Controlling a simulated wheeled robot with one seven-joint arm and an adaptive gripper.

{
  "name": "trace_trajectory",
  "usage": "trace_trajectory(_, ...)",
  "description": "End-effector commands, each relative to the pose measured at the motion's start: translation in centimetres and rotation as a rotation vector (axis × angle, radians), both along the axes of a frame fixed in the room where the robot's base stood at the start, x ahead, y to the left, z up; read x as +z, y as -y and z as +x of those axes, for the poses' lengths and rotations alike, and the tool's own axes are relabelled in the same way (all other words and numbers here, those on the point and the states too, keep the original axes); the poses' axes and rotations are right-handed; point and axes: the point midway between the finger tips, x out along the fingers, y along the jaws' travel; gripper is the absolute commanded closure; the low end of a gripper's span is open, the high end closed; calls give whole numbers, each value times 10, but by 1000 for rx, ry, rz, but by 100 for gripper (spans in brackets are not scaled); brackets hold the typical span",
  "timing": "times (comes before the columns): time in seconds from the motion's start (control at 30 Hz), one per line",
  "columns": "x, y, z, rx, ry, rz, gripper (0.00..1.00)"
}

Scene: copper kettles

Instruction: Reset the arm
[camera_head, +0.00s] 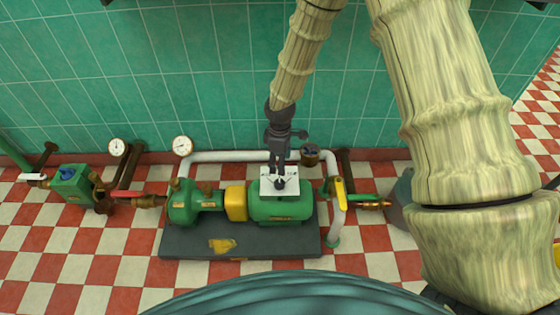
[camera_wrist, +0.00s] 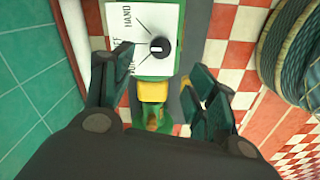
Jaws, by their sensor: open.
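My gripper (camera_head: 279,170) hangs at the end of my arm, pointing down over the green motor (camera_head: 282,207). In the wrist view my gripper (camera_wrist: 155,65) has its two dark fingers spread apart with nothing between them. A white plate (camera_wrist: 171,20) with a black round knob (camera_wrist: 159,47) lies on top of the motor, beyond the fingertips. The plate reads HAND, with two other labels partly hidden by the left finger. In the head view the fingers partly cover the plate (camera_head: 292,188). I cannot tell whether they touch the knob.
A yellow coupling (camera_head: 236,203) joins the motor to a green pump (camera_head: 184,203) on a dark base (camera_head: 190,244). White piping (camera_head: 225,156) runs behind, with a gauge (camera_head: 182,145). A yellow-handled valve (camera_head: 340,194) stands right. A tiled wall (camera_head: 200,80) is close behind.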

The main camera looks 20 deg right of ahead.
Motion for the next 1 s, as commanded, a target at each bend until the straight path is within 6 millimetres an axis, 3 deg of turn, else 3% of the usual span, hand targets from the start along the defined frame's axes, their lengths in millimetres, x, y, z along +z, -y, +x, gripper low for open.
trace_trajectory(0.27, -1, 0, -1, -2, -1, 1, 42)
trace_trajectory(0.43, -24, -6, -27, -64, -20, 33, 42)
trace_trajectory(0.57, -64, -14, -80, -202, -50, 86, 42)
trace_trajectory(0.73, -111, -18, -167, -459, -80, 131, 42)
trace_trajectory(0.9, -138, -8, -248, -710, -81, 120, 42)
trace_trajectory(1.0, -144, 0, -281, -815, -69, 99, 42)
